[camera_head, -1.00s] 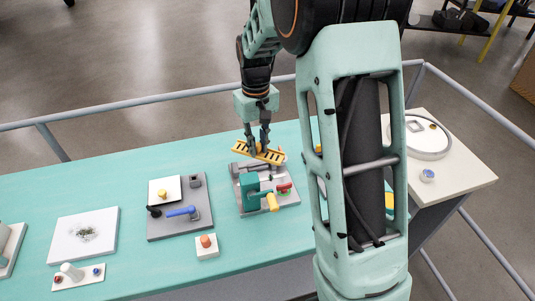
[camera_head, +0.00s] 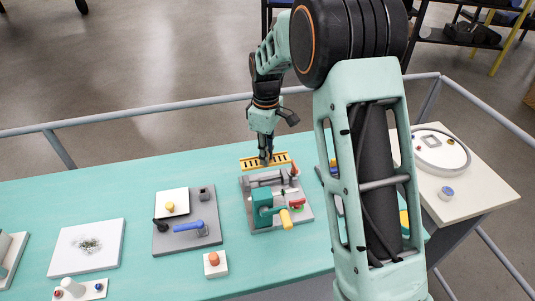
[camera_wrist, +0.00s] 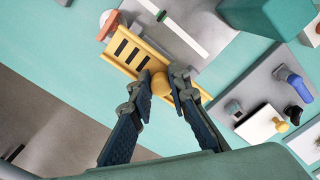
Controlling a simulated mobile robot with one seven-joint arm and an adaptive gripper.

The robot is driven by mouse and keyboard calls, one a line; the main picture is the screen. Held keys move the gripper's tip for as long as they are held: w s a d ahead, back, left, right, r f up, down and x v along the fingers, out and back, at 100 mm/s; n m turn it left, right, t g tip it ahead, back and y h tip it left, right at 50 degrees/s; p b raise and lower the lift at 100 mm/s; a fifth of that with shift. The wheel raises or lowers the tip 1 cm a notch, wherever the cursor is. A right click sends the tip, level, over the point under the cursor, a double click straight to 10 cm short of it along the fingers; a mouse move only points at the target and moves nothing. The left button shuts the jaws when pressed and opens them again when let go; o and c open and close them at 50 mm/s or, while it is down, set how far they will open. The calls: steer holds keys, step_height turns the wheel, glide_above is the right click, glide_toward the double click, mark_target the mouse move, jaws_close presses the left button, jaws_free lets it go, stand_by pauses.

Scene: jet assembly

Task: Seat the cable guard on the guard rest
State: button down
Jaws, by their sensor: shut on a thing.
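The cable guard is a yellow slotted bar (camera_head: 251,163) behind the grey fixture plate in the head view. It also shows in the wrist view (camera_wrist: 123,47), slanting across the top left. My gripper (camera_head: 265,160) points down at the guard's middle. In the wrist view my gripper (camera_wrist: 159,84) is shut on the guard's round yellow knob. The guard overlaps the rear edge of the grey fixture (camera_head: 250,214); I cannot tell whether they touch. No part is clearly recognisable as the guard rest.
The fixture carries a teal block (camera_head: 262,206), a yellow handle (camera_head: 286,219) and a red part. Left of it stands a grey plate (camera_head: 180,244) with a blue lever. A small box with an orange button (camera_head: 214,260) stands in front. Bare teal table lies behind the plates.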

steer(key=shift+f+b, duration=1.8)
steer(key=shift+f, duration=1.15)
steer(key=shift+f, duration=0.25)
steer(key=c, duration=1.8)
jaws_free()
steer(key=shift+o, duration=0.2)
steer(key=shift+r, duration=0.15)
step_height(320, 180, up, 12)
steer(key=shift+d+f, duration=0.1)
